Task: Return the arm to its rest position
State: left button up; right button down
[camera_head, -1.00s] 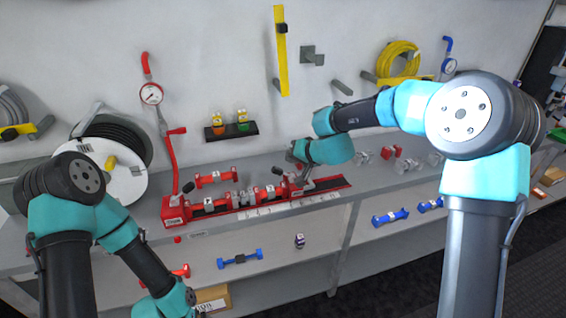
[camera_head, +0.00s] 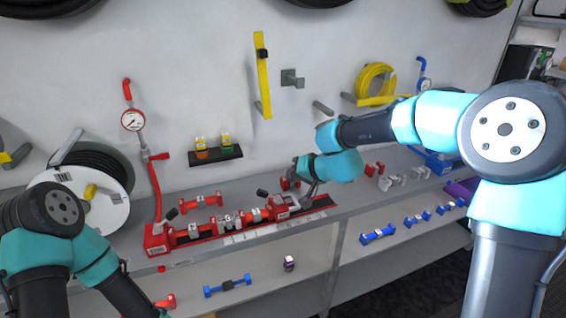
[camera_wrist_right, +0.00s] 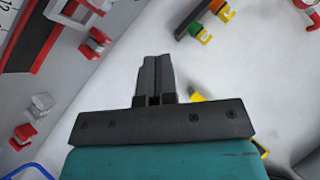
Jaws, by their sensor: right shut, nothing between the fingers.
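My right arm comes in from the right in the head view. Its teal wrist and dark gripper (camera_head: 303,177) hang above the bench, in front of the right part of the red rail assembly (camera_head: 215,239). In the right wrist view the two dark fingers of this gripper (camera_wrist_right: 155,76) lie together with nothing between them. My left arm shows at the lower left of the head view. It runs down to the bottom edge, and its gripper is out of the frame.
The grey bench (camera_head: 372,203) carries a cable reel (camera_head: 109,214) and red and clear fittings. Blue fittings (camera_head: 378,235) lie on the lower shelf. The wall carries a yellow bar (camera_head: 263,80) and a yellow hose coil (camera_head: 374,80).

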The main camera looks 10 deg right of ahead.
jog(key=s+d+f+g+h, duration=0.1)
jog(key=s+d+f, duration=0.15)
jog(key=f, duration=0.55)
jog(key=s+d+f+g+h, duration=0.15)
jog(key=s+f, duration=0.25)
jog(key=f, duration=0.5)
jog(key=s+d+f+g+h, duration=0.1)
jog(key=s+d+f+g, duration=0.15)
jog(key=f, duration=0.55)
jog(key=s+f+g, duration=0.2)
jog(key=s+f, duration=1.3)
jog(key=s, duration=0.5)
jog(key=shift+d+f+g, duration=0.15)
jog(key=shift+f+g, duration=0.15)
pick_arm(q)
jog(key=shift+c, duration=0.2)
pick_arm(e)
jog(key=shift+h, duration=0.25)
